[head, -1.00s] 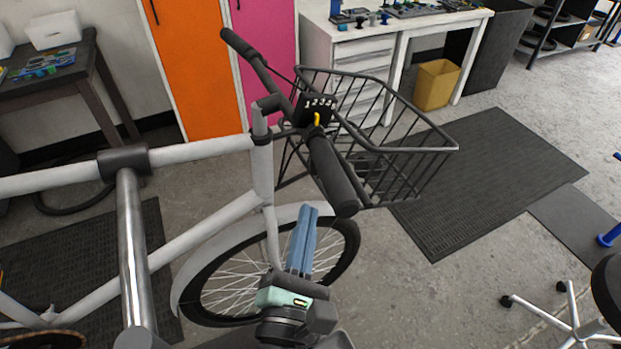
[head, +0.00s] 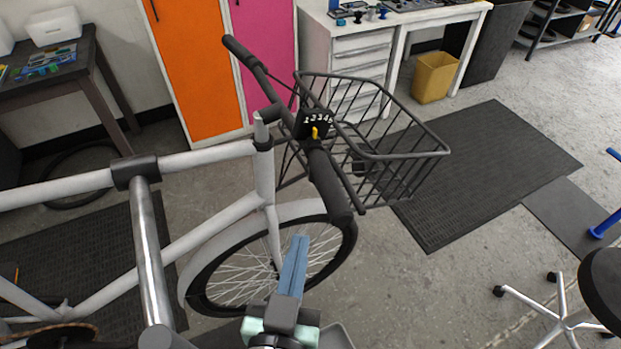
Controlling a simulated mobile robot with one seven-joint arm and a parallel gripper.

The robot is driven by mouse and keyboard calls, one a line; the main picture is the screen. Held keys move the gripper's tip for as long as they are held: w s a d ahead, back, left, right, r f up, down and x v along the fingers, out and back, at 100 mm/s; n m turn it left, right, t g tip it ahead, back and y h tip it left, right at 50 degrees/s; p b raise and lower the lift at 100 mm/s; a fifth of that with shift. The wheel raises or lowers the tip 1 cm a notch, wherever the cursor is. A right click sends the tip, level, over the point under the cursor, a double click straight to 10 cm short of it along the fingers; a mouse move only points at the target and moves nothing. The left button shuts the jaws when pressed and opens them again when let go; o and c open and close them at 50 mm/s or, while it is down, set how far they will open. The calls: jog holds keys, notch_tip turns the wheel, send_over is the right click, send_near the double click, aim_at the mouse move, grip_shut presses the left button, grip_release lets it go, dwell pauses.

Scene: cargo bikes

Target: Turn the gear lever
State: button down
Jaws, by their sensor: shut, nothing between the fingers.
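The gear lever (head: 315,132) is a small yellow pointer on a black dial plate (head: 316,122) with white numbers. It sits on the black handlebar of a white bike, inboard of the near grip (head: 329,184). The lever points up toward the middle of the number row; the exact number is hard to tell. My gripper (head: 298,240) has blue fingers, shut and empty. It is below and a little left of the near grip, in front of the front wheel in the picture, and apart from the lever. Its fingers point up.
A black wire basket (head: 421,154) is mounted in front of the handlebar, right of the dial. The white frame (head: 220,154) runs left. A stool (head: 566,322) stands at lower right. Open floor (head: 420,300) lies between it and the bike.

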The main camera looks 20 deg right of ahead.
jog(key=w+d+f+m+p, duration=0.2)
jog(key=w+d+p, duration=0.4)
jog(key=w, duration=0.5)
jog(key=shift+w+d+m+p, duration=0.2)
jog(key=shift+d+m+p, duration=0.2)
jog(key=shift+m, duration=0.1)
jog(key=shift+f, duration=0.15)
jog(key=n+b, duration=0.1)
jog(key=b, duration=0.4)
jog(key=d+n+t+h+b, duration=0.1)
jog(key=b, duration=0.4)
jog(key=shift+d+f+n, duration=0.25)
jog(key=shift+n, duration=0.05)
